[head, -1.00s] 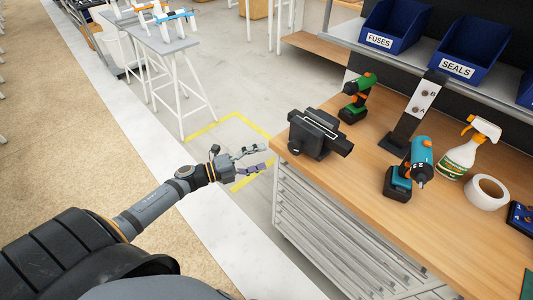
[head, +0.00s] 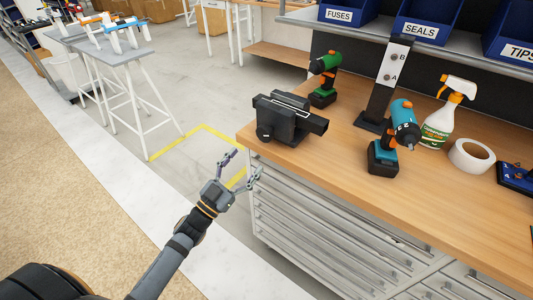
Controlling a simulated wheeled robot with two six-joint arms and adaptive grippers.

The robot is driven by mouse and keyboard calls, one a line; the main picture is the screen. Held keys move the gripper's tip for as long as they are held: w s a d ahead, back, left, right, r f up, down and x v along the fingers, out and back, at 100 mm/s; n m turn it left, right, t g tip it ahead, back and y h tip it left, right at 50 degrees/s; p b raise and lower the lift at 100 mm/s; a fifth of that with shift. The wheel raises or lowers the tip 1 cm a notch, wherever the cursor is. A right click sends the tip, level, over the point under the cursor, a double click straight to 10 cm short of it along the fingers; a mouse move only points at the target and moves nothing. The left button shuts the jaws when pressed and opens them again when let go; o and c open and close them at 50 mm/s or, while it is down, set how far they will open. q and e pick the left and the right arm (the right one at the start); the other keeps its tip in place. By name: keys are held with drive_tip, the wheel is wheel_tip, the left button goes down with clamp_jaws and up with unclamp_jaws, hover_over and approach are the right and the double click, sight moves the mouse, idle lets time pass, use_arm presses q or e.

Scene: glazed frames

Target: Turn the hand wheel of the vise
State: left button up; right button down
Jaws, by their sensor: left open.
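The black vise (head: 287,117) stands near the left front corner of the wooden workbench (head: 390,195). Its hand wheel (head: 264,134) is a small dark round part low on its left end, facing the bench's edge. My left gripper (head: 243,163) is open and empty. In the picture it is below and left of the vise, apart from it, with its fingers pointing up toward the hand wheel. My right gripper is not in view.
A green drill (head: 325,80), a teal drill (head: 395,140), a black post (head: 384,85), a spray bottle (head: 444,115) and a tape roll (head: 472,156) stand on the bench. Drawers (head: 330,240) are below. Open floor (head: 165,185) lies left of the bench.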

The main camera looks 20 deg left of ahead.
sight(263, 137)
use_arm(q)
drive_tip(key=w+d+r+n+p, duration=0.1)
drive_tip(key=w, duration=0.1)
drive_tip(key=w+r+p, duration=0.1)
drive_tip(key=w, duration=0.2)
drive_tip(key=w+d+r+n+p, duration=0.1)
drive_tip(key=w, duration=0.1)
drive_tip(key=shift+w+d+r+n+t+y, duration=0.3)
drive_tip(key=shift+w+d+t+y, duration=0.05)
drive_tip(key=shift+t+y, duration=0.05)
drive_tip(key=shift+w+d+r, duration=0.1)
drive_tip(key=shift+w+d, duration=0.15)
drive_tip(key=shift+w, duration=0.4)
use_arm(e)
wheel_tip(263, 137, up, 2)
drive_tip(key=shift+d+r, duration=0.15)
use_arm(q)
drive_tip(key=shift+p, duration=0.3)
drive_tip(key=c, duration=1.2)
